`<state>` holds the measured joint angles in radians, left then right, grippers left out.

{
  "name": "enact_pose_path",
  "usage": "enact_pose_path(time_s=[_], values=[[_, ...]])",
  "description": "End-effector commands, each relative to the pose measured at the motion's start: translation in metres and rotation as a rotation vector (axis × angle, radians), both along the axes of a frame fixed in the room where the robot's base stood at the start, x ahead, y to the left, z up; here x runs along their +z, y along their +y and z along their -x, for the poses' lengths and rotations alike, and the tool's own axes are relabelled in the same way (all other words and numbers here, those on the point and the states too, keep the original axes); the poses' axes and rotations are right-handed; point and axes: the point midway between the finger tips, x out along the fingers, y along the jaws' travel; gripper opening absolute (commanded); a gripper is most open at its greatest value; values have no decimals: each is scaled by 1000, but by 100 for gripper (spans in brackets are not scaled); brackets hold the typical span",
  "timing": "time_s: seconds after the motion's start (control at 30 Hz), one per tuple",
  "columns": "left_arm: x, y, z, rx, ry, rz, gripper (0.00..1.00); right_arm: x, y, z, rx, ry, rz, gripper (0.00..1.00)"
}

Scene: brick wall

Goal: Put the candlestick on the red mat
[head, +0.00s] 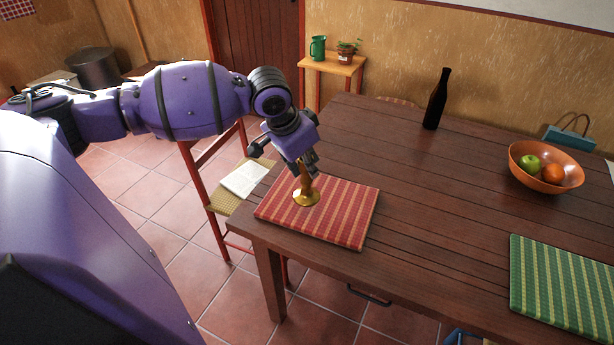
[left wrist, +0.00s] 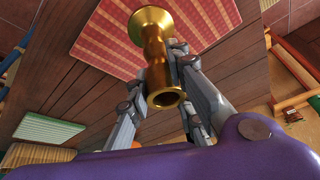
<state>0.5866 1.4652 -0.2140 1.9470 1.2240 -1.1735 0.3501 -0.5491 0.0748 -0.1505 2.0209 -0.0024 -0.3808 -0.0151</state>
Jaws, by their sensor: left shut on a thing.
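The candlestick (head: 306,192) is brass-coloured with a round flared base. My left gripper (head: 303,167) is shut on its upper part. The candlestick is about upright over the red striped mat (head: 345,210), left of the mat's middle. I cannot tell whether its base touches the mat. In the left wrist view, the candlestick (left wrist: 155,60) stands between the fingers of my left gripper (left wrist: 160,90), with its open top end towards the camera and its base against the red mat (left wrist: 105,40). My right gripper is not in view.
The mat lies on the near left corner of a dark wooden table (head: 420,190). A dark bottle (head: 436,102), an orange bowl (head: 545,180) with fruit and a green striped mat (head: 565,285) are farther right. A red chair (head: 222,205) stands left. The table's middle is clear.

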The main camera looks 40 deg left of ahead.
Motion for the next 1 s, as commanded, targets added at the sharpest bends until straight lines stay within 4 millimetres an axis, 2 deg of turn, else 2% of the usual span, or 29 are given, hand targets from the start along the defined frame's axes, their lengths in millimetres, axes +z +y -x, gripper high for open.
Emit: enact_pose_path(time_s=[0.17, 0.4, 0.77, 0.8, 0.93, 1.0], values=[[-8, 6, -5, 1, -1, 0, 0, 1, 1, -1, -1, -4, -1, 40], [-40, 8, -6, -1, -1, 0, 0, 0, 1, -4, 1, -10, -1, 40], [-43, 8, -7, -1, -3, -1, 0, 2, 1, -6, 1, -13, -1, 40], [-44, 8, -6, -1, -2, 0, 22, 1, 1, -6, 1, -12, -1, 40], [-44, 8, -6, -1, -2, -1, 39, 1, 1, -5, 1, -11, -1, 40], [-44, 8, -6, -1, -2, -1, 40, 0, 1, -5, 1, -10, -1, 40]])
